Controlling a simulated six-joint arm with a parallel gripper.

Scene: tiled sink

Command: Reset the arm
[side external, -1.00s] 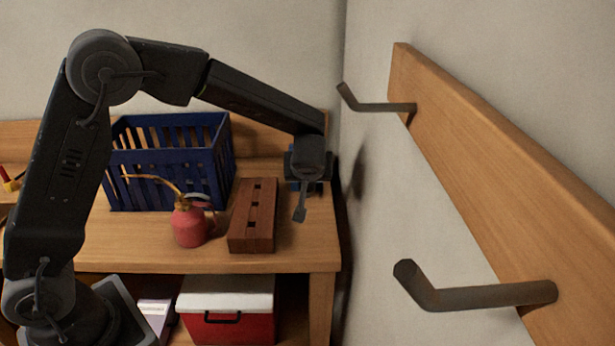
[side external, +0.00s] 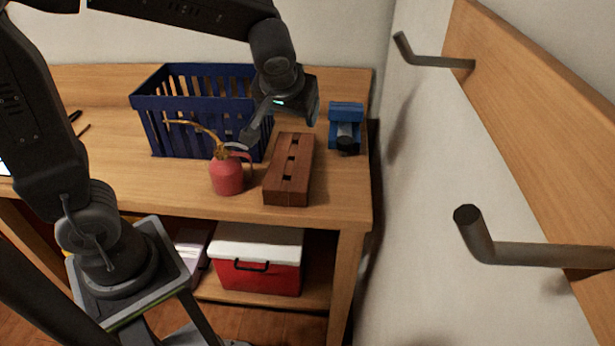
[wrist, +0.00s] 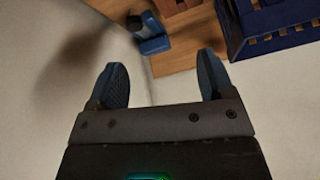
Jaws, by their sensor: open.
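My gripper (side external: 281,118) is above the wooden workbench (side external: 342,188), in front of the right end of a blue slatted crate (side external: 158,104). Its two fingers are spread, with nothing between them. In the wrist view, my gripper (wrist: 162,72) is open, with its blue-padded fingers apart over pale wall and floor-like area. My arm reaches in from the left, bent downward at the wrist. The arm's top is cut off by the frame edge.
A red oil can (side external: 227,176) and a reddish-brown brick (side external: 289,172) stand below my gripper. A blue vise (side external: 346,115) is to the right. A red cooler (side external: 258,274) sits underneath. Dark pegs (side external: 540,254) stick out from a wooden rail (side external: 535,95) at right.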

